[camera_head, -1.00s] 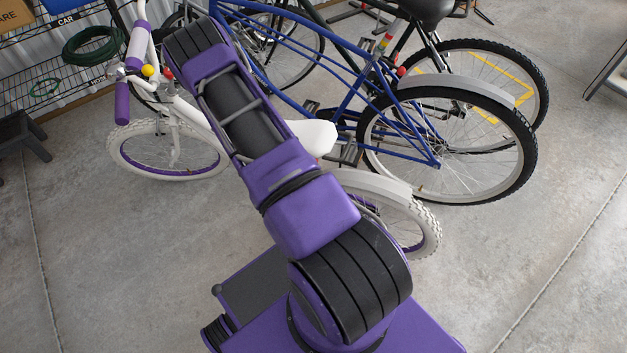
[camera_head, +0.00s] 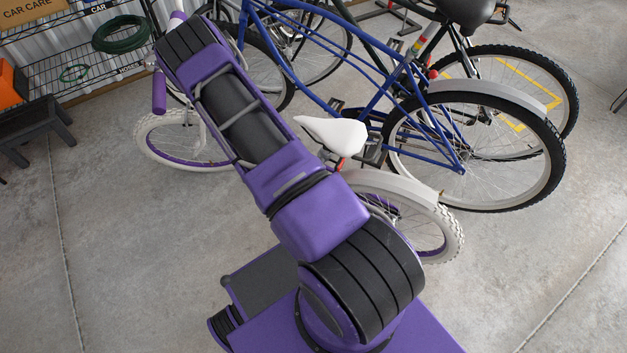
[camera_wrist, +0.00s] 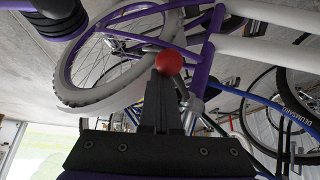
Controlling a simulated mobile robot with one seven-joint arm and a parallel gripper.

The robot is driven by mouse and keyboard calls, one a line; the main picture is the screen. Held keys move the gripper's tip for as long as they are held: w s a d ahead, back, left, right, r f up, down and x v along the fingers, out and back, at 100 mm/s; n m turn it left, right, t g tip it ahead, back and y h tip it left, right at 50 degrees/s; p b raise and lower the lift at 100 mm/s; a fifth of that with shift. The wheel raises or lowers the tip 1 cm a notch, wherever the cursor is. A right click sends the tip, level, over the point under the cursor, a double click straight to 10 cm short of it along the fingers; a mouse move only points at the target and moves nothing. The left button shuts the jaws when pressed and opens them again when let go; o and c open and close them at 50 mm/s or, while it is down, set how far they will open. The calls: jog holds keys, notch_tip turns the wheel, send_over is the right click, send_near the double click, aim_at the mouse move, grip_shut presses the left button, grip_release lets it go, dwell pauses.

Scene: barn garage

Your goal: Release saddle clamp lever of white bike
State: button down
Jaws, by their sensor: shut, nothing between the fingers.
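The white bike's saddle (camera_head: 334,133) shows in the head view, just right of my purple arm. A small red part (camera_head: 340,164) shows below the saddle; I cannot make out the whole clamp. The bike's frame is mostly hidden behind my arm. In the wrist view a red ball knob (camera_wrist: 169,62) sits at the tips of my gripper (camera_wrist: 160,82), beside a purple frame tube (camera_wrist: 203,68). The fingers look shut with nothing between them. I cannot tell whether they touch the knob. My gripper is hidden in the head view.
A blue bike (camera_head: 375,105) stands close behind the white one. Wire shelving (camera_head: 85,45) with a green hose (camera_head: 119,33) and a dark stool (camera_head: 35,125) are at the left. The concrete floor is clear at front left and right.

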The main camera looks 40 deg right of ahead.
jog(key=shift+w+a+r, duration=0.1)
jog(key=shift+w, duration=0.05)
dwell(0.5)
jog(key=shift+a+r, duration=0.2)
jog(key=shift+r, duration=0.1)
jog(key=p+v, duration=0.7)
jog(key=v, duration=0.9)
jog(key=shift+r, duration=0.25)
jog(key=shift+a, duration=0.15)
jog(key=shift+a, duration=0.15)
